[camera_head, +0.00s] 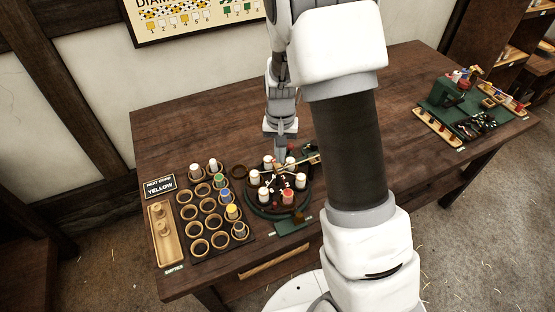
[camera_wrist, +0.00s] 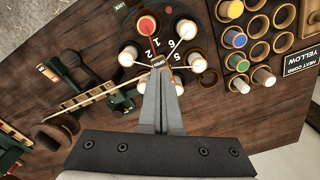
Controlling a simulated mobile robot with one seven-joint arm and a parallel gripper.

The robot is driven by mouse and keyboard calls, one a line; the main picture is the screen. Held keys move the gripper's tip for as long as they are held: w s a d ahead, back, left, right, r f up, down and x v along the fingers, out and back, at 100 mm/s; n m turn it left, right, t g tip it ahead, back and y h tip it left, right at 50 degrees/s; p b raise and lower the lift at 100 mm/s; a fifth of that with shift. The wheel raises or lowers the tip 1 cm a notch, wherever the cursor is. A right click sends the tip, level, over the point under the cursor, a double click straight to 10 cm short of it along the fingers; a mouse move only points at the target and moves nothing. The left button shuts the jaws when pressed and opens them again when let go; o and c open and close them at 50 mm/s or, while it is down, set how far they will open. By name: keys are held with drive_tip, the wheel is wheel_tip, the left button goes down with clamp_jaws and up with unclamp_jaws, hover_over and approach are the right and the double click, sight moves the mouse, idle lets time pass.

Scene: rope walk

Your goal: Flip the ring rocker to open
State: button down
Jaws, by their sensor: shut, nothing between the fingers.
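My gripper (camera_wrist: 160,72) is shut and empty, pointing down at the middle of a round dark ring plate in the wrist view. A small dark piece with pale lettering (camera_wrist: 158,61), seemingly the ring rocker, shows just past the fingertips. It seems to read OPEN, but its tilt and whether the fingers touch it are unclear. Several white bobbins and one red bobbin (camera_wrist: 147,24) stand around the plate, with pale strands running inward. In the head view my gripper (camera_head: 281,150) is at the plate's far side; the green rim (camera_head: 262,212) shows in front.
Left of the ring, a dark board (camera_head: 205,215) holds wooden cups, some with colored bobbins. A wooden tray (camera_head: 163,236) and a NEXT CORD YELLOW sign (camera_head: 160,186) stand beside it. A green machine (camera_head: 447,92) is at the far right. The table's middle back is clear.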

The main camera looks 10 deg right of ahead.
drive_tip(key=shift+r+p, duration=1.55)
drive_tip(key=shift+r, duration=1)
wheel_tip(320, 180, up, 8)
drive_tip(key=t, duration=0.1)
hover_over(280, 169)
drive_tip(key=s, duration=0.3)
drive_tip(key=s+r+n+t, duration=0.2)
drive_tip(key=s+r, duration=0.3)
drive_tip(key=r, duration=0.3)
drive_tip(key=s+r+n+t, duration=0.1)
drive_tip(key=s+r, duration=0.2)
drive_tip(key=s, duration=0.3)
drive_tip(key=s+r+t, duration=0.1)
drive_tip(key=s+r, duration=0.3)
drive_tip(key=s, duration=0.3)
drive_tip(key=shift+s+r+n+t, duration=0.25)
drive_tip(key=shift+n+t, duration=0.05)
drive_tip(key=shift+n, duration=0.1)
